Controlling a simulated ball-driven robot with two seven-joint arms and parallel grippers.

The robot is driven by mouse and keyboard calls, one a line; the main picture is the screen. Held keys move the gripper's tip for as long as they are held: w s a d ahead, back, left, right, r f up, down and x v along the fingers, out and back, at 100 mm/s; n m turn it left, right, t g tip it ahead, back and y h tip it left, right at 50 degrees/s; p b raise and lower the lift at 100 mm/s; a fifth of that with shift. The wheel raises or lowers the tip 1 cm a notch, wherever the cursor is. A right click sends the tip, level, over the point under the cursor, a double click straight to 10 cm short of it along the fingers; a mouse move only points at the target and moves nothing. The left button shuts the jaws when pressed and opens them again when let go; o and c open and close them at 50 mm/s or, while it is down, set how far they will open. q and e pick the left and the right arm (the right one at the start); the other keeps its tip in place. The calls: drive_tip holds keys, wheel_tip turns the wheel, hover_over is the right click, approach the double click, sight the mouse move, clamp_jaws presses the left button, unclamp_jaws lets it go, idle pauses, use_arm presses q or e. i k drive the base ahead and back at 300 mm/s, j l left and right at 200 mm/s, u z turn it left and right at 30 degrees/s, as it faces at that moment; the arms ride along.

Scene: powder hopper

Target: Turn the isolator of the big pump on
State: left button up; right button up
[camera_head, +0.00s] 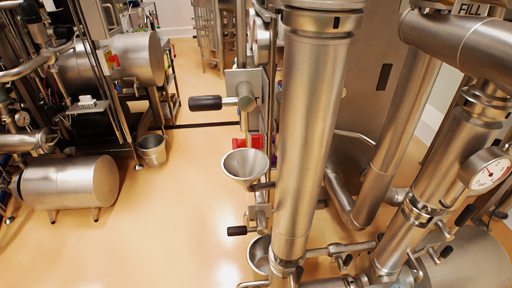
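No isolator can be told for certain in the head view. A lever with a black grip (205,103) sticks out to the left from a steel plate fitting (244,82) near the middle. A smaller black-gripped lever (237,231) is lower down on the same pipework. A horizontal steel cylinder (70,184) stands on short legs at the left, and another large rounded steel body (468,268) is at the lower right. I cannot tell which, if either, is the big pump. Neither of my grippers is in view.
A thick vertical steel pipe (312,140) fills the middle and hides what is behind it. A funnel (245,166), a red part (247,142) and a gauge (489,172) are near the pipework. A bucket (152,149) stands left. The tan floor (165,220) is clear at centre left.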

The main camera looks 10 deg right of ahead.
sight(241, 143)
drive_tip(key=i+j+z, duration=0.35)
drive_tip(key=j, duration=0.3)
drive_tip(key=i+j+z, duration=0.15)
drive_tip(key=j, duration=0.2)
drive_tip(key=i, duration=0.3)
drive_tip(key=i+l+u, duration=0.15)
drive_tip(key=l, duration=0.4)
drive_tip(key=k+j, duration=0.05)
